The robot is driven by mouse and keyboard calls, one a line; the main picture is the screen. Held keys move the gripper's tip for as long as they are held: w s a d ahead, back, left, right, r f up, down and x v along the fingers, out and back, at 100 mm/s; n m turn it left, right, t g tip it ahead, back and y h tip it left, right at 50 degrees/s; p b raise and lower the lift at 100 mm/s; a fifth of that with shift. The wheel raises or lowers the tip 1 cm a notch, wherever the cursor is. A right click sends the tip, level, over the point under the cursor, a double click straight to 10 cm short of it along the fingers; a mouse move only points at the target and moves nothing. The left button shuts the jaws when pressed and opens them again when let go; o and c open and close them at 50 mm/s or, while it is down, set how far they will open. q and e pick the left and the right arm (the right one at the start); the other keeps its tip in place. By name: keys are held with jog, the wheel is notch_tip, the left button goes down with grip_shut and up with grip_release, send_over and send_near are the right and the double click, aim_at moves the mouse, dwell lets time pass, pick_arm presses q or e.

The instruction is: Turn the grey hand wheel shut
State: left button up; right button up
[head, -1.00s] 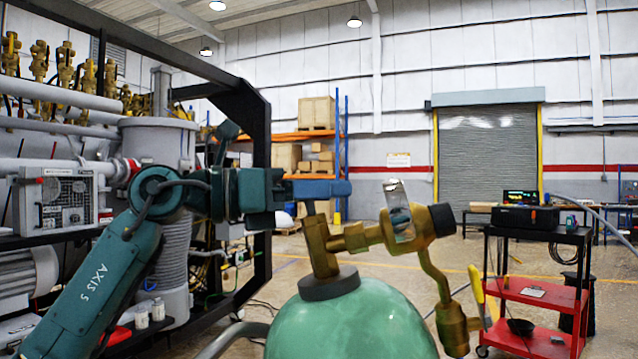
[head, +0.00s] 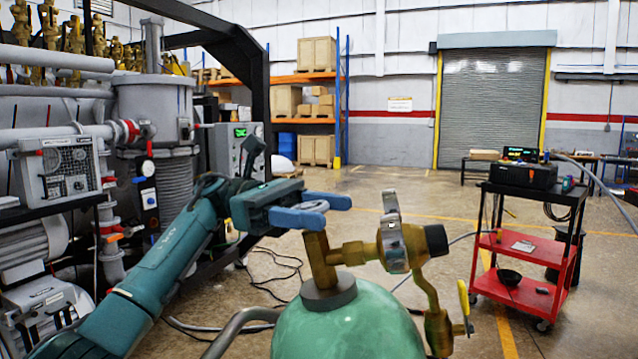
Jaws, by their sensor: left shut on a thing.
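A green gas cylinder (head: 348,325) stands upright at the bottom middle, with a brass valve (head: 320,258) on top. The grey hand wheel (head: 313,206) sits above the valve stem, partly hidden by blue fingers. My left gripper (head: 318,208) comes in from the left and is shut on the hand wheel, one finger on the far side and one on the near side. A brass regulator (head: 400,245) with a gauge turned edge-on is joined to the valve's right. My right gripper is not in view.
The vacuum furnace (head: 155,110) with a black frame, pipes and boxes fills the left. A red trolley (head: 522,290) carrying a black case (head: 523,174) stands at right. Cables lie on the floor behind the cylinder. Open floor lies between shelving and roller door.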

aim_at(317, 205)
pick_arm(q)
jog(key=shift+s+r+m+g+y+p, duration=0.1)
jog(key=shift+m+g+y+p, duration=0.6)
jog(key=shift+m+g+p, duration=0.15)
jog(key=shift+a+m, duration=0.1)
jog(key=shift+m, duration=0.15)
jog(key=o, duration=1)
notch_tip(317, 205, up, 10)
jog(key=shift+f+p, duration=0.1)
jog(key=shift+p, duration=0.4)
